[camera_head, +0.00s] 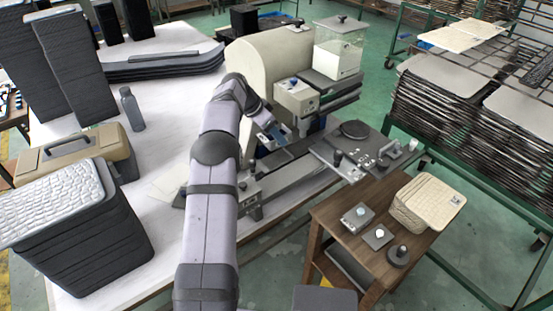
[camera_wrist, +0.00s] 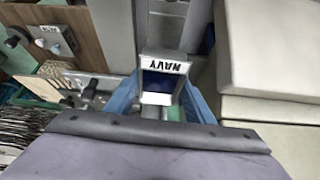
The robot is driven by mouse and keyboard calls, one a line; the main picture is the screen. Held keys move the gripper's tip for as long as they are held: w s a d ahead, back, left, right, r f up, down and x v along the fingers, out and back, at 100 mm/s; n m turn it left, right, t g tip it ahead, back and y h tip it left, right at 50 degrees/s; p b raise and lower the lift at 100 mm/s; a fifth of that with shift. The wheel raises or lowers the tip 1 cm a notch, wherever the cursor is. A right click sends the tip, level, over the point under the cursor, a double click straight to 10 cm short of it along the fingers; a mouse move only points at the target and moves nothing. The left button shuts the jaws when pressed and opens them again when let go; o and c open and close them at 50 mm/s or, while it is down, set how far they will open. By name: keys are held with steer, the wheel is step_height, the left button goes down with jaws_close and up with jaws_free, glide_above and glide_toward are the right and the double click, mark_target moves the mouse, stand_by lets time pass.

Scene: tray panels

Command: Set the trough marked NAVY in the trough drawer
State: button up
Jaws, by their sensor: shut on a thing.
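The trough marked NAVY (camera_wrist: 164,66) is a small light-grey box with a dark blue inside, its label upside down in the wrist view. My gripper (camera_wrist: 164,98) is shut on it, with a blue finger on each side. In the head view my gripper (camera_head: 274,136) is at the front of the cream machine, beside its white box-shaped unit. The trough is too small to make out clearly there. I cannot tell which part of the machine is the trough drawer.
The cream machine (camera_head: 262,58) carries a clear hopper (camera_head: 338,48). A wooden stand (camera_head: 340,232) with small knobbed plates and a cream block (camera_head: 425,203) is at the right. Stacked dark panels (camera_head: 85,240), a tan toolbox (camera_head: 75,155) and a grey bottle (camera_head: 131,108) are on the white table at the left.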

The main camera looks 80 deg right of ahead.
steer(key=shift+w+d+r, duration=0.1)
steer(key=shift+d+r, duration=0.1)
steer(key=shift+r, duration=0.35)
steer(key=shift+d+r, duration=0.2)
steer(key=shift+r, duration=0.55)
steer(key=shift+a+f, duration=0.1)
steer(key=shift+a, duration=0.2)
steer(key=shift+f, duration=0.1)
steer(key=shift+a+f, duration=0.1)
steer(key=shift+f, duration=0.05)
steer(key=shift+f+p, duration=1.7)
steer(key=shift+f, duration=3.1)
steer(key=shift+f+b, duration=0.25)
steer(key=shift+b, duration=0.05)
